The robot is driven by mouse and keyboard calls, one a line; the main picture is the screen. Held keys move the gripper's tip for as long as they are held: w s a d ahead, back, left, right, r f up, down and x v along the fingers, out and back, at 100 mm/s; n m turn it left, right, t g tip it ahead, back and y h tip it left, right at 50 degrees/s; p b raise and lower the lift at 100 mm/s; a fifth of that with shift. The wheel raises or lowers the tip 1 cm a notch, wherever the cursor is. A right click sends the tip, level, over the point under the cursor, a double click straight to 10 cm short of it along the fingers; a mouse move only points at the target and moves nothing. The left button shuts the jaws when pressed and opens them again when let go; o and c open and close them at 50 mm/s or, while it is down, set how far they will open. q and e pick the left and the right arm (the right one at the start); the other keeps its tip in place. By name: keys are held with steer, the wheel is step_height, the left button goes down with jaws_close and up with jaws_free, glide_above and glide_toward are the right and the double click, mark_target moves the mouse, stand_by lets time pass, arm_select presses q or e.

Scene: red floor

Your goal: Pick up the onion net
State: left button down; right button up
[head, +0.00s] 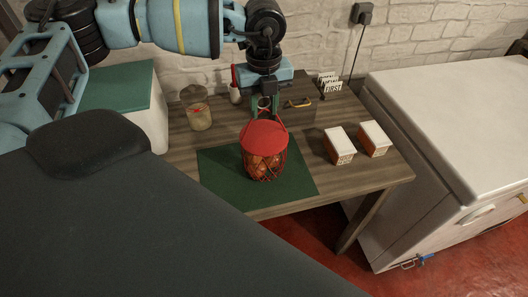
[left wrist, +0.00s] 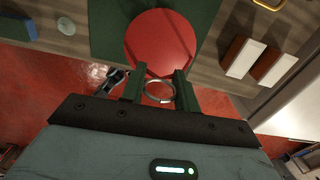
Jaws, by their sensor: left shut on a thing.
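The onion net (head: 264,164) is a red mesh bag of orange-brown onions with a round red top and a thin red handle loop. It is upright over the green mat (head: 218,170) on the wooden table; whether its base touches the mat is unclear. My left gripper (head: 266,108) is above it, pointing down, shut on the handle. In the left wrist view the red top (left wrist: 160,42) lies beyond my fingertips (left wrist: 158,88), with a pale ring between them. My right gripper is not in view.
Two white-topped boxes (head: 340,145) (head: 374,138) stand right of the mat. A white chest (head: 450,130) stands right of the table.

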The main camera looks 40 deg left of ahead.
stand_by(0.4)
arm_select(q)
steer(key=shift+r, duration=1.9)
steer(key=s+a+r, duration=0.1)
steer(key=s+a, duration=0.1)
steer(key=s, duration=1.3)
steer(key=shift+s, duration=0.4)
steer(key=shift+w+a+r, duration=0.1)
steer(key=shift+a+r, duration=0.05)
steer(key=shift+r, duration=0.05)
